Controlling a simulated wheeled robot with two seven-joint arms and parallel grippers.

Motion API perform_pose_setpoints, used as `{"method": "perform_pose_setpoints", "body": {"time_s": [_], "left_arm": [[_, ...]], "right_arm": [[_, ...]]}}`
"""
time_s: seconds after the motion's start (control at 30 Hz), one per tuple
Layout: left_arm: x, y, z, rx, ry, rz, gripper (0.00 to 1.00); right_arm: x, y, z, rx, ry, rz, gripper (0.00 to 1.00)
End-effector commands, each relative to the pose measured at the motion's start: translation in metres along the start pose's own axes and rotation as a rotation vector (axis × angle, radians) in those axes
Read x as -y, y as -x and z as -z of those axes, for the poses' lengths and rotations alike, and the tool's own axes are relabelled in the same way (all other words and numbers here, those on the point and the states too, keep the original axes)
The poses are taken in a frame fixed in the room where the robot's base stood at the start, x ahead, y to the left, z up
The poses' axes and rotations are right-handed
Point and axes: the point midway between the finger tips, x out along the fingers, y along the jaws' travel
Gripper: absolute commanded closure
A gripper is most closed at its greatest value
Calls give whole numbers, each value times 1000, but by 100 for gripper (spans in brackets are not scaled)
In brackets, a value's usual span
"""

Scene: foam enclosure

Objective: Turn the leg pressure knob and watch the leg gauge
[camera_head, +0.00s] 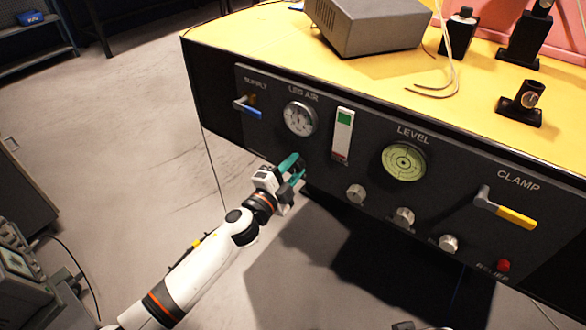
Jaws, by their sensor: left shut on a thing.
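The leg gauge (299,119), a round dial marked LEG AIR, is on the dark front panel of the yellow-topped table. Its needle is too small to read. My left gripper (296,172), with teal fingers, reaches the panel's lower edge just below this gauge. It is shut on what sits there, the leg pressure knob by its place, which the fingers hide.
The panel (330,177) also carries a blue-handled supply lever (247,108), a green-and-white indicator (343,133), a level dial (404,162), three silver knobs (403,217), a yellow-handled clamp lever (508,213) and a red relief button (503,266). A grey box (368,27) stands on the tabletop (260,55).

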Motion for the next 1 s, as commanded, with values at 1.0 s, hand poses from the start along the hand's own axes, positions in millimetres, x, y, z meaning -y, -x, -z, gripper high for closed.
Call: {"method": "perform_pose_setpoints", "body": {"time_s": [1.0], "left_arm": [[2,1,2,45,-596,-7,89]], "right_arm": [[2,14,4,-2,2,4,50]]}}
